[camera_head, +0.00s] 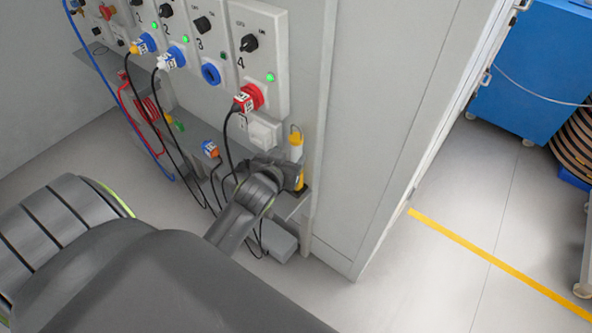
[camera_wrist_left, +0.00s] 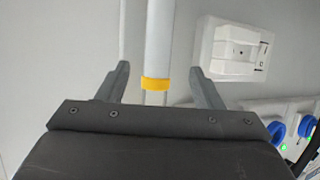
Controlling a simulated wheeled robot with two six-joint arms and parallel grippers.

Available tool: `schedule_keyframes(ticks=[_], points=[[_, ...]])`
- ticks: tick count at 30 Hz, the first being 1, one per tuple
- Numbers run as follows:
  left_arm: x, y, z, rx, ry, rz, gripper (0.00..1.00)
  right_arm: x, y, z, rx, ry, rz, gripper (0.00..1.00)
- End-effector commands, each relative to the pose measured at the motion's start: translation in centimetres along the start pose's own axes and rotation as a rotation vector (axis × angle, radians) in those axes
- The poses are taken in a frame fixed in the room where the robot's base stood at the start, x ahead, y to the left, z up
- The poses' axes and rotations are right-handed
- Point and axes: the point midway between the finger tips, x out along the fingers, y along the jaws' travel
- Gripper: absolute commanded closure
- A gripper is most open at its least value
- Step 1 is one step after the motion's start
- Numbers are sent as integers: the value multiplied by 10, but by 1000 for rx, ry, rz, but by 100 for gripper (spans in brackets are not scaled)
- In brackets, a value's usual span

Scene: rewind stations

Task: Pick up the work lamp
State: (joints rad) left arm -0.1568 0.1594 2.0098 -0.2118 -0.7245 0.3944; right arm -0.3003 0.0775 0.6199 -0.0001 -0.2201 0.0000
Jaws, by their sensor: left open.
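The work lamp (camera_head: 296,147) is a slim white and yellow stick with a hook at its top. It stands upright at the right end of a narrow grey shelf against the cabinet in the head view. My left gripper (camera_head: 291,176) is at the lamp and covers part of its middle. In the left wrist view the lamp's white tube with a yellow band (camera_wrist_left: 157,84) lies between the two spread fingers of the left gripper (camera_wrist_left: 159,72). A gap shows on both sides of it. My right gripper is not in view.
A grey panel (camera_head: 257,20) with numbered switches and plugged cables is left of the lamp. A white socket box (camera_head: 264,131) sits just behind the gripper. Black cables hang near my left forearm. Open floor (camera_head: 440,270) lies right of the cabinet.

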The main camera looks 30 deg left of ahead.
Motion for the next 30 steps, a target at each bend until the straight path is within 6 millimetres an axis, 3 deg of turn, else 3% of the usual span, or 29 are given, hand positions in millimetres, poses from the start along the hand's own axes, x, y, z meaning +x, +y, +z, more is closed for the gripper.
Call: schedule_keyframes(ticks=[10,20,30], points=[[41,3,-1,1,0,1,40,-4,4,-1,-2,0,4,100],[47,3,-1,0,1,2,40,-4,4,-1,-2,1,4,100],[47,3,0,0,1,2,82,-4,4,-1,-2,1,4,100]])
